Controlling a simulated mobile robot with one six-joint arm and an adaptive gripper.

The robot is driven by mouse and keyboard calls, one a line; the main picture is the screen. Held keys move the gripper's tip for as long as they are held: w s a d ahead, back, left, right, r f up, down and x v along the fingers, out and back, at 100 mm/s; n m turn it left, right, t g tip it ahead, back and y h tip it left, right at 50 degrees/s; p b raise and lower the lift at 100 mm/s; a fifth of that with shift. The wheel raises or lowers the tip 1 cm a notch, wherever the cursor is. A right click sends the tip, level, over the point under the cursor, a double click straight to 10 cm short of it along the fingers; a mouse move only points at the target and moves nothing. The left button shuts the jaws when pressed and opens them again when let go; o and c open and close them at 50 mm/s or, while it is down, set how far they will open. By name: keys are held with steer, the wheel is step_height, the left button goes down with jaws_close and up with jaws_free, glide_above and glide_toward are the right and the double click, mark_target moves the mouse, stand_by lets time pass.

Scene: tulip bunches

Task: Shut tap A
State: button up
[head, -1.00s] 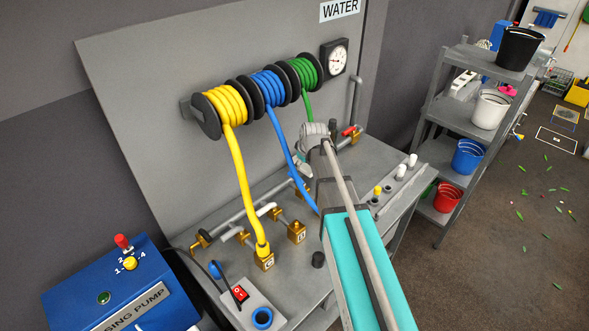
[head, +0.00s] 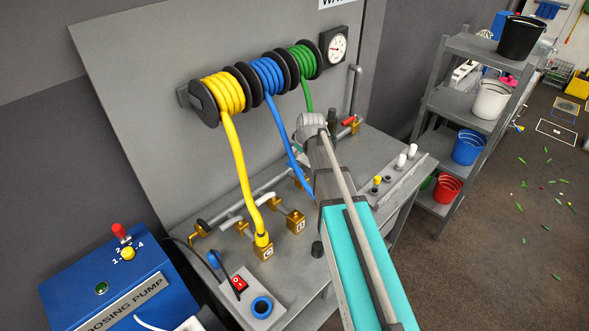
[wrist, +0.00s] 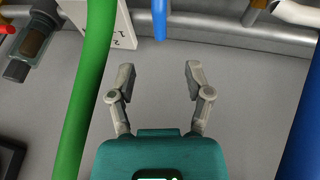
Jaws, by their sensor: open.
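My gripper (wrist: 160,82) is open and empty in the wrist view, its two fingers apart over bare grey surface. In the head view my arm covers the bench middle and hides the gripper. No letter A is readable. Brass tap blocks marked C (head: 263,252) and apparently B (head: 295,222) stand on the bench, left of my arm. A brass fitting (head: 355,127) with a red handle (head: 348,120) is at the back right. A red piece (wrist: 6,29) shows at the wrist view's top left; I cannot tell whether it is the same handle.
A green hose (wrist: 88,90) runs close left of the gripper. A blue hose (wrist: 159,18) hangs ahead, and a wide blue shape (wrist: 302,130) is at right. A grey pipe (wrist: 225,38) crosses the top. The yellow hose (head: 240,180) drops to block C. A bucket shelf (head: 455,98) stands right.

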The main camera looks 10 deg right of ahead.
mark_target(295, 166)
steer(key=shift+b+x, duration=5.05)
steer(key=shift+x, duration=0.85)
steer(key=shift+c, duration=0.3)
